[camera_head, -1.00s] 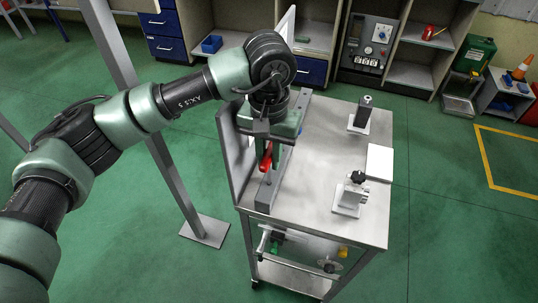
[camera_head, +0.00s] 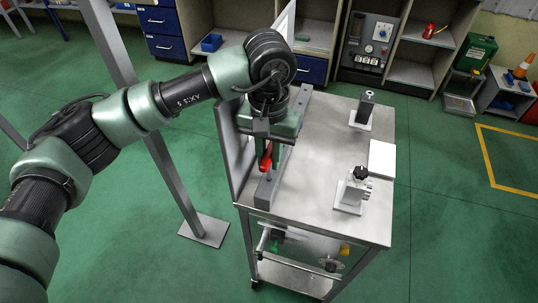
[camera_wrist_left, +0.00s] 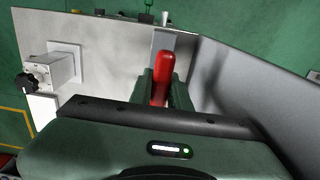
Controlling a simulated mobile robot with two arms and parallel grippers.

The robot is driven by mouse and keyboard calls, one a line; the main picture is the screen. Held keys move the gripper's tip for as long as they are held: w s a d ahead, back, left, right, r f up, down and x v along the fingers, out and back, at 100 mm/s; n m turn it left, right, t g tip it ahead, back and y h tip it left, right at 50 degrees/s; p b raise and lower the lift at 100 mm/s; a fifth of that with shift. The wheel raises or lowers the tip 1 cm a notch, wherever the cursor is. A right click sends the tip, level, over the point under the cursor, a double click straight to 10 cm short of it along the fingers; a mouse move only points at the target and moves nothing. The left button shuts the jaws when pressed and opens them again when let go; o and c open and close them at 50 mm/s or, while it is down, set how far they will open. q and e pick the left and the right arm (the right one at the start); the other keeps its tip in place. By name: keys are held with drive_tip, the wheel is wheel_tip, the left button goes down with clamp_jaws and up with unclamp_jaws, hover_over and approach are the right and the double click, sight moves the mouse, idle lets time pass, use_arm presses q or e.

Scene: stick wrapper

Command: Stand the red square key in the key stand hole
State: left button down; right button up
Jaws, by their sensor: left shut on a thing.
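The red square key (camera_head: 266,158) shows as a red handle between the fingers of my left gripper (camera_head: 264,165), over the grey rail at the left side of the metal cart. In the left wrist view the red handle (camera_wrist_left: 163,76) stands upright between the two green fingers (camera_wrist_left: 164,92), which are shut on it. The key's lower end is hidden by the gripper and rail. I cannot make out the key stand hole. My right gripper is not in view.
The metal cart top (camera_head: 322,165) is mostly clear in the middle. A bracket with a black knob (camera_head: 353,190), a white block (camera_head: 382,159) and a second upright bracket (camera_head: 362,112) stand along its right side. A grey upright panel (camera_head: 232,155) borders the left.

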use_arm(q)
drive_tip(key=c, duration=1.3)
unclamp_jaws()
drive_tip(key=shift+o, duration=0.2)
drive_tip(key=shift+r, duration=0.15)
drive_tip(key=shift+r+p, duration=1.2)
drive_tip(key=shift+r, duration=1.7)
